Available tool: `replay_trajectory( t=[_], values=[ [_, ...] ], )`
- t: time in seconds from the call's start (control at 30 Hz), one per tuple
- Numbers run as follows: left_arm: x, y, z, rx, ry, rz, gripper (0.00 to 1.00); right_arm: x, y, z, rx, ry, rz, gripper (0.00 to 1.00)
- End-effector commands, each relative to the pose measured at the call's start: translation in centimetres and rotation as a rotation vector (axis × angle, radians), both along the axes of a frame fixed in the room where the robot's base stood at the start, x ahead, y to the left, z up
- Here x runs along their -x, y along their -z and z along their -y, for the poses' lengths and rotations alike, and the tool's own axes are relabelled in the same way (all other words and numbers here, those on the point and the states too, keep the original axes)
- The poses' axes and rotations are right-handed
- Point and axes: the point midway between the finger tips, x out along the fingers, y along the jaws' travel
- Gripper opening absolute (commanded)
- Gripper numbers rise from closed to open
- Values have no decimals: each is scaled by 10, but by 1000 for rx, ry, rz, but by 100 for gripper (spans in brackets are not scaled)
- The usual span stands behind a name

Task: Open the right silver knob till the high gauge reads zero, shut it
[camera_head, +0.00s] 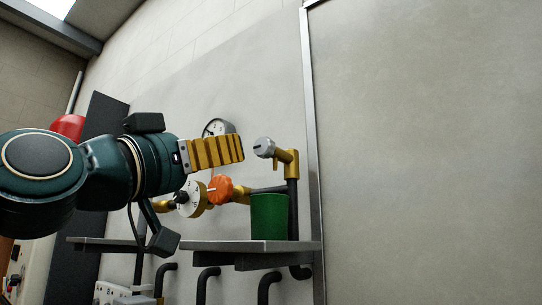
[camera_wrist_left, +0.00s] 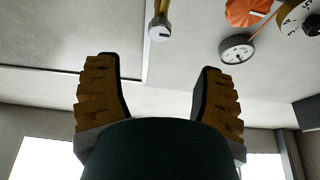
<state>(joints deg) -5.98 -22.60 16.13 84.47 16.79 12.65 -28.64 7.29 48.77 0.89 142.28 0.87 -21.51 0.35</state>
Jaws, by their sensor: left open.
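The right silver knob (camera_head: 264,147) sits on a brass fitting (camera_head: 289,162) with a dark pipe below. It also shows at the top middle of the left wrist view (camera_wrist_left: 159,27). My left gripper (camera_head: 239,149) is open and empty, its yellow fingertips just left of the knob and apart from it. In the left wrist view the fingers (camera_wrist_left: 158,75) stand wide apart, with the knob beyond their tips. A round gauge (camera_head: 218,126) is partly hidden behind the fingers; it shows whole in the left wrist view (camera_wrist_left: 237,49), but its reading is too small to tell. My right gripper is not in view.
An orange knob (camera_head: 220,189) and a white dial (camera_head: 190,199) sit lower left on the brass piping. A green bucket (camera_head: 269,218) stands on the grey shelf (camera_head: 210,245) below the silver knob. A metal post (camera_head: 311,130) and bare wall lie to the right.

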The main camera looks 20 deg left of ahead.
Motion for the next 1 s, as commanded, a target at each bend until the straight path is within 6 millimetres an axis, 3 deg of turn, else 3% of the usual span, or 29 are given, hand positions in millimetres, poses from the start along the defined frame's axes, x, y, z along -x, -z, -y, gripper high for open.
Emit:
replay_trajectory(
  t=[0.23,0.63,1.0],
  values=[
    [-28,-12,9,0,1,-6,69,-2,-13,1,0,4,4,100],
    [-96,-43,33,0,-1,-6,69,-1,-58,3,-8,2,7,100],
    [-120,-52,43,1,0,-3,69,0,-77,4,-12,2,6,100]
  ],
)
